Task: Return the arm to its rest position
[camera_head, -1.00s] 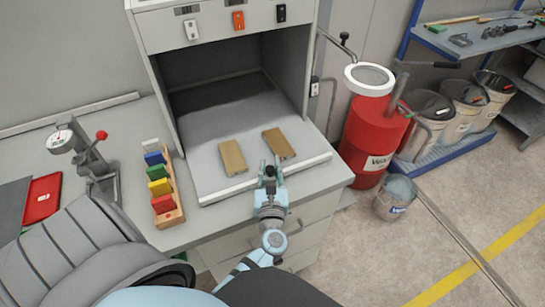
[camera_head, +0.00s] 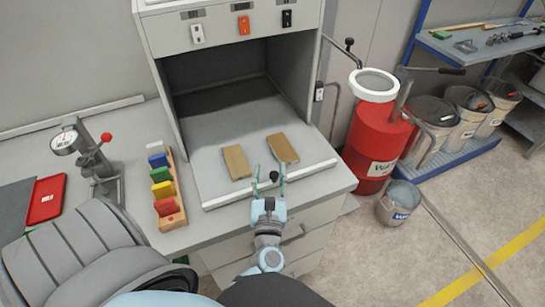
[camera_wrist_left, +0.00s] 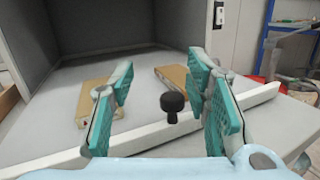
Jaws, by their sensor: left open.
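My left gripper (camera_head: 269,181) is open and empty at the front edge of the booth floor. In the left wrist view the left panel (camera_wrist_left: 86,100) is partly hidden by a finger, and the right panel (camera_wrist_left: 172,74) lies behind the other finger. My right gripper is not in view.
The grey booth (camera_head: 205,178) has a raised white front lip (camera_head: 225,199). A rack of coloured blocks (camera_head: 164,187), a dial-gauge stand (camera_head: 92,158) and a red tray (camera_head: 46,199) stand left. A red drum (camera_head: 374,140) and a bucket (camera_head: 398,203) stand right on the floor.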

